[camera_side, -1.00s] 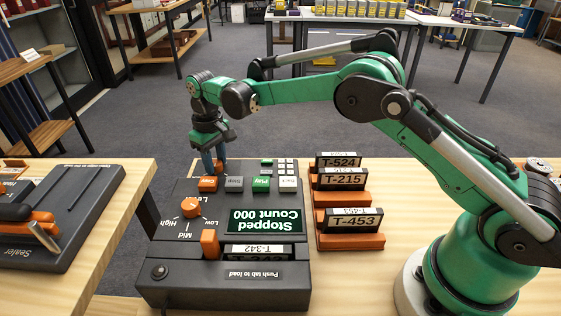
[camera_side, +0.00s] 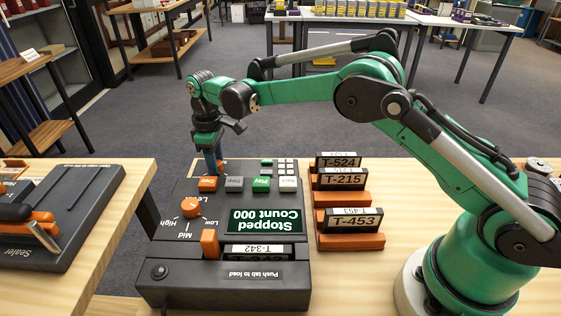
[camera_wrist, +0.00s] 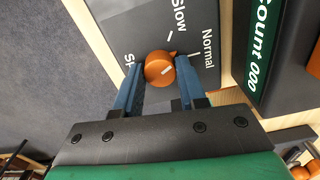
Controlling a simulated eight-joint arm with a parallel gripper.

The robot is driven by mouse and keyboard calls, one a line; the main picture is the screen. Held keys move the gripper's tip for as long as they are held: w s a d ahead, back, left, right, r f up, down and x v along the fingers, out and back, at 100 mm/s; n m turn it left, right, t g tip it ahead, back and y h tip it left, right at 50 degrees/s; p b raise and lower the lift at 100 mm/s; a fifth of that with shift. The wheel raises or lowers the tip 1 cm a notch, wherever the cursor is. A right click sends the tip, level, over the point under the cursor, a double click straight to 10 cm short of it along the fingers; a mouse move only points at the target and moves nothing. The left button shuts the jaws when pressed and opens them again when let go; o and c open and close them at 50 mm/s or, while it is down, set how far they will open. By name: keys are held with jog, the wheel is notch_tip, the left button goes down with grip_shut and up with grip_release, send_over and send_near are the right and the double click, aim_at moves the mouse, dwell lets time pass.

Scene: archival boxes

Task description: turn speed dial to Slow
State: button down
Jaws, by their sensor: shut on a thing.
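A third label at the left is partly hidden by a finger. My gripper (camera_wrist: 158,80) is shut on the dial, with one blue finger on each side. In the side view my gripper (camera_side: 219,168) points down at the far edge of the dark machine (camera_side: 180,250), and the dial is mostly hidden behind it.
Another orange dial (camera_side: 191,207), marked Low, Mid and High, sits nearer on the machine. A row of buttons (camera_side: 235,184) and a "Stopped Count 000" display (camera_side: 265,221) are close by. Labelled tapes (camera_side: 350,220) stand in orange holders to the right.

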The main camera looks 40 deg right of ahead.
jog(key=n, duration=0.5)
jog(key=shift+n, duration=0.3)
dwell(0.4)
jog(key=shift+c, duration=2.4)
grip_release()
jog(key=shift+r, duration=0.1)
jog(key=shift+r, duration=2.75)
